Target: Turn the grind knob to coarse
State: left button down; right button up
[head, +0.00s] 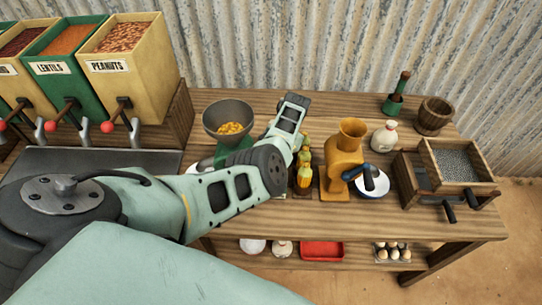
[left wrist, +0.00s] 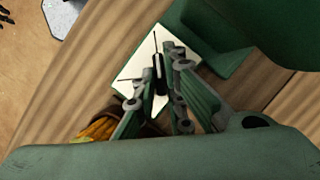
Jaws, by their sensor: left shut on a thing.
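The green mill (head: 226,152) stands on the wooden counter, with a dark bowl-shaped hopper (head: 229,122) of yellow grain on top. In the left wrist view its green body (left wrist: 220,50) fills the upper right. A white dial plate (left wrist: 135,66) with thin dark marks lies beside it. The dark grind knob (left wrist: 160,78) stands over this plate. My left gripper (left wrist: 158,88) is shut on the knob, one finger on each side. Its fingers partly hide the knob, and which mark it points to is unclear. In the head view my left arm hides the knob and fingers. My right gripper is out of view.
Further right are an orange mill (head: 343,165), a white jar (head: 384,137) and a wooden box of grey grains (head: 457,165). Labelled bins (head: 128,75) stand left. Corrugated metal closes the back.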

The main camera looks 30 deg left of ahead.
pick_arm(q)
jog(key=shift+w, duration=0.15)
jog(key=c, duration=1.9)
grip_release()
jog(key=shift+o, duration=0.4)
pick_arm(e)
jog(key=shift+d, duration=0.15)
pick_arm(q)
jog(key=v, duration=1.2)
